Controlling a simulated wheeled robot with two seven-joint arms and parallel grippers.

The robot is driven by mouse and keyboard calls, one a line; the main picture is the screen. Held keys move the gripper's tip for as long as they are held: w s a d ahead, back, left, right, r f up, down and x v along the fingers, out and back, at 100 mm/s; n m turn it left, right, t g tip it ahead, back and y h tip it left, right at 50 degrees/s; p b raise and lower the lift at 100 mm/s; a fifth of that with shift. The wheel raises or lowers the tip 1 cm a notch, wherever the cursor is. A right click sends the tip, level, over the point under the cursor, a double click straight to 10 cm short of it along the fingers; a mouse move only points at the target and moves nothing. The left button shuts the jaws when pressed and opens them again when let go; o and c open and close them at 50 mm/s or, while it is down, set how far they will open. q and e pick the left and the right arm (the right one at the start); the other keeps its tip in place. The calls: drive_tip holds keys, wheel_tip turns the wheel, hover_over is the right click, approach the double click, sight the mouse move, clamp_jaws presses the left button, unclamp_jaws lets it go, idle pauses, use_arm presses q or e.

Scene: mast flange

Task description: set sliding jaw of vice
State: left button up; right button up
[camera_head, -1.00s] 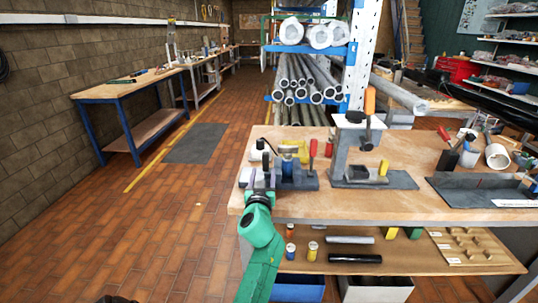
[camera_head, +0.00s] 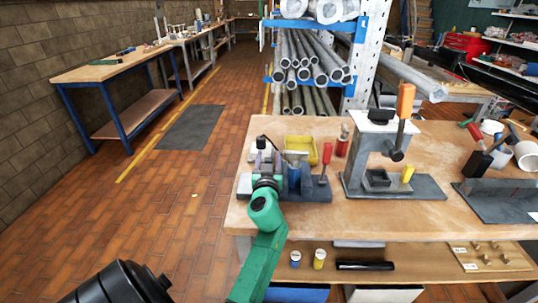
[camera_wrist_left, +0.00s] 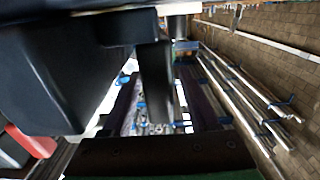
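The vice (camera_head: 308,188) stands at the left front of the wooden bench, a dark grey block on a flat base with a red-handled lever (camera_head: 325,155) at its right end. My left gripper (camera_head: 266,158) is at the left end of the vice, its fingers pointing away from me. In the left wrist view its two dark purplish fingers (camera_wrist_left: 160,102) stand apart, with a dark upright bar (camera_wrist_left: 155,80) showing between them. Gaps show beside the bar, and I cannot tell whether either finger touches it. A red part (camera_wrist_left: 30,140) shows at lower left there. My right gripper is out of view.
On the wooden bench (camera_head: 420,215), a yellow bin (camera_head: 322,152) stands behind the vice. A grey press-like stand (camera_head: 370,155) with an orange handle is to the right. A pipe rack (camera_head: 310,65) is behind.

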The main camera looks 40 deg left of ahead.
use_arm(q)
drive_tip(key=shift+s+d+r, duration=0.1)
drive_tip(key=c, duration=0.4)
clamp_jaws()
idle(0.8)
